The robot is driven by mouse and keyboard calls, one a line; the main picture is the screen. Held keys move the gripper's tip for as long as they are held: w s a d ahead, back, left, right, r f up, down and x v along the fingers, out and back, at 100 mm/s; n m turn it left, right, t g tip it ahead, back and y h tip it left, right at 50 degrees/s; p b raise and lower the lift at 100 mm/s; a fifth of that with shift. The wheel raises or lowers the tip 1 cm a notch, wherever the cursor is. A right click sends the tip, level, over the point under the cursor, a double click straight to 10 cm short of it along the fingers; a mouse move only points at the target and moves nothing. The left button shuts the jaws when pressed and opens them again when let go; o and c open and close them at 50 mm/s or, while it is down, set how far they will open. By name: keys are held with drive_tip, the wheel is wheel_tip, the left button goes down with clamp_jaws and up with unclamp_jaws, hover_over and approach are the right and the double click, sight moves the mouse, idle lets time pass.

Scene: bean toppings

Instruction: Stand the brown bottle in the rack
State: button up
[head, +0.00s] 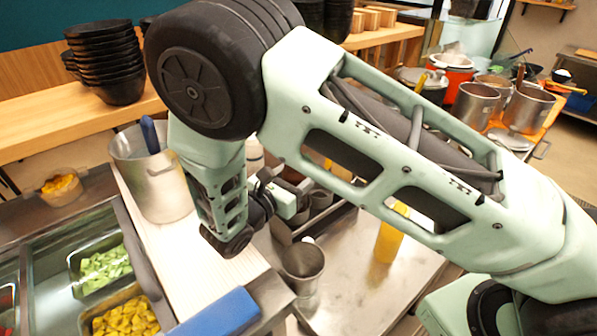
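My gripper (287,196) is at the end of my arm, left of centre, partly hidden behind my own wrist link. Its fingers are small and partly covered here, so I cannot tell whether they are open or shut or hold anything. A dark rack (324,224) with metal compartments stands on the steel counter just right of and beyond my gripper. My arm hides part of it. I cannot make out a brown bottle; it may be behind my arm. A yellow bottle (389,238) stands upright on the counter right of the rack, partly behind my forearm.
A metal cup (302,268) stands in front of the rack. A large pot (155,175) stands on the white board (205,275) at left. Topping trays (100,270) lie further left. Black bowls (105,60) are stacked behind. The counter (350,290) is bare at front.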

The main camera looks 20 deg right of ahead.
drive_tip(key=o, duration=0.6)
drive_tip(key=b+v, duration=0.4)
drive_tip(key=v, duration=0.8)
drive_tip(key=s+d+m+g+y, duration=0.5)
drive_tip(key=s+d+g, duration=0.1)
drive_tip(key=s+g, duration=0.15)
drive_tip(key=s+a+r+m+g+y, duration=0.1)
drive_tip(key=s+r+m+y, duration=0.4)
drive_tip(key=s+m+y, duration=0.6)
drive_tip(key=shift+s+a+r, duration=0.2)
drive_tip(key=shift+s+a, duration=0.3)
drive_tip(key=shift+s, duration=0.65)
